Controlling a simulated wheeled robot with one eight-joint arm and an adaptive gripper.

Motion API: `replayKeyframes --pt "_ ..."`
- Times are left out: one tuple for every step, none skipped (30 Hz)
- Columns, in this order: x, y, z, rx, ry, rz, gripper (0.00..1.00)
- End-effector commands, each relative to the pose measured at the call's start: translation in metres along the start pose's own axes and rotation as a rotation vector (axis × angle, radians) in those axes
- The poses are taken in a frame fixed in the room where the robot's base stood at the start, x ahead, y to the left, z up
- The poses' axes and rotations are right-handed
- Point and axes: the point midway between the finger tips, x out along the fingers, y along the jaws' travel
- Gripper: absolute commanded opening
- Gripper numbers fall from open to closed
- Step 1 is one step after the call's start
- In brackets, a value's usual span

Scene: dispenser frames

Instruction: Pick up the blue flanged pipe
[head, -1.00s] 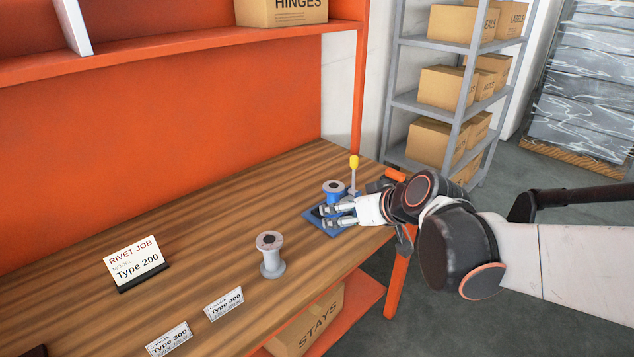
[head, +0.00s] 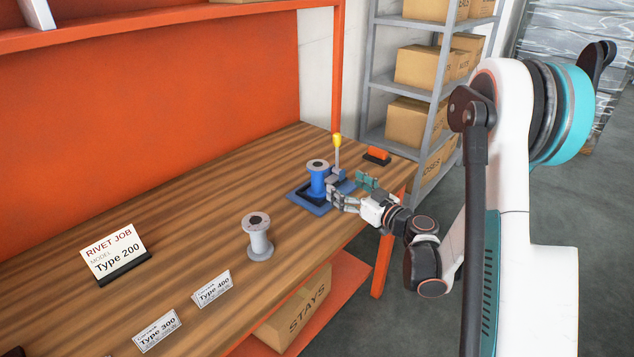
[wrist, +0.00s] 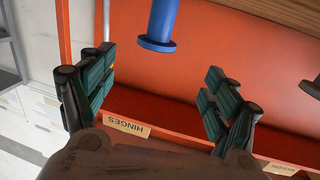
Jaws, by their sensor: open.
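The blue flanged pipe (head: 318,180) stands upright on a dark blue square base (head: 298,197) near the right end of the workbench. It has a flange at its top with a dark hole. My gripper (head: 353,190) is just to the right of the pipe, low over the bench, with its fingers apart and nothing between them. In the wrist view the fingers (wrist: 158,76) are spread wide, and the pipe (wrist: 160,22) shows at the top, beyond the fingertips, with one flange in sight. I cannot tell the exact gap to it.
A grey flanged pipe (head: 257,238) stands on the wooden bench (head: 190,200) nearer me. A yellow-topped lever (head: 337,145) rises behind the blue pipe, with an orange-topped item (head: 377,156) to its right. Type signs (head: 115,252) stand at left.

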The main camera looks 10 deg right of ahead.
Motion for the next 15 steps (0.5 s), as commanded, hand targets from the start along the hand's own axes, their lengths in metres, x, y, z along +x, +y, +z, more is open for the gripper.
replayKeyframes --pt "-0.001 0.003 0.004 -0.004 0.011 0.005 0.81" --pt "-0.001 0.004 0.004 -0.006 0.017 0.006 0.81" --pt "-0.001 0.005 0.005 -0.008 0.021 0.007 0.81" --pt "0.0 0.005 0.005 -0.009 0.023 0.008 0.81" --pt "0.002 0.005 0.004 -0.01 0.024 0.007 0.81" --pt "0.006 0.005 0.003 -0.01 0.025 0.007 0.81" --pt "0.009 0.005 0.002 -0.01 0.025 0.006 0.81" --pt "0.013 0.005 0.001 -0.01 0.025 0.005 0.81" --pt "0.019 0.005 0.001 -0.01 0.024 0.005 0.81" --pt "0.024 0.005 0.0 -0.01 0.024 0.006 0.81" --pt "0.028 0.005 0.0 -0.01 0.024 0.005 0.81" --pt "0.036 0.004 0.001 -0.01 0.024 0.004 0.81" --pt "0.043 0.004 0.001 -0.01 0.024 0.004 0.81" --pt "0.048 0.005 0.002 -0.01 0.024 0.005 0.81" --pt "0.056 0.004 0.002 -0.01 0.024 0.005 0.81"
